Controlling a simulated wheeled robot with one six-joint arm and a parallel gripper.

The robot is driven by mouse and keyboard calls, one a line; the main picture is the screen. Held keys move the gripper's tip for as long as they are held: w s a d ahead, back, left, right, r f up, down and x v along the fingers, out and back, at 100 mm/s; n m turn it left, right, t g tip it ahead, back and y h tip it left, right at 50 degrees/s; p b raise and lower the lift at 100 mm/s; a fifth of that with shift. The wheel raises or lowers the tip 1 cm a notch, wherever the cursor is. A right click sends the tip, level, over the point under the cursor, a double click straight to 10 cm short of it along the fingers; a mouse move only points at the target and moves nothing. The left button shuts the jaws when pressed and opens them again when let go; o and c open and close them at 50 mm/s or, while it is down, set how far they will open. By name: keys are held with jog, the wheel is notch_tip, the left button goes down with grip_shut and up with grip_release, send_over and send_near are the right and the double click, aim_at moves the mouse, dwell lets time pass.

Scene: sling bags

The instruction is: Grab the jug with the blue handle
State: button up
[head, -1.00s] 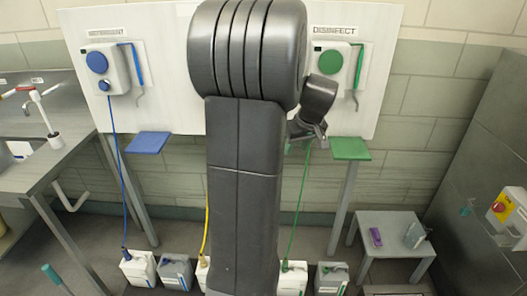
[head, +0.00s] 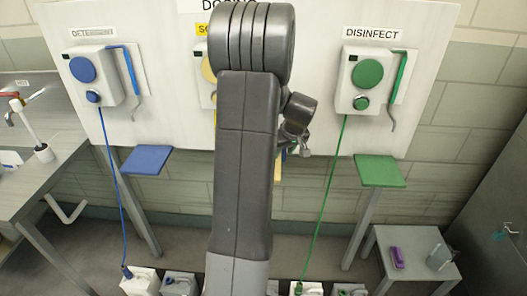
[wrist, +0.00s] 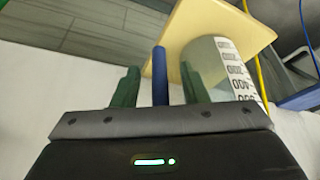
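A clear jug with printed measuring marks (wrist: 222,68) shows in the wrist view, against a pale yellow shelf (wrist: 228,22). Its upright blue handle (wrist: 160,76) stands between the two green fingers of my gripper (wrist: 158,86). Gaps show on both sides of the handle, so the gripper is open around it and not clamped. In the head view my gripper (head: 300,146) is small, to the right of my arm. The jug is mostly hidden behind my arm there, and only a sliver of the yellow shelf (head: 278,170) shows.
A white board (head: 308,60) carries blue, yellow and green dosing units. Blue (head: 147,160) and green (head: 381,171) shelves jut out on either side. Several canisters (head: 180,284) stand on the floor below. A low side table (head: 408,250) at right holds a purple item and a grey container.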

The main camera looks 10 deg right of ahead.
grip_shut()
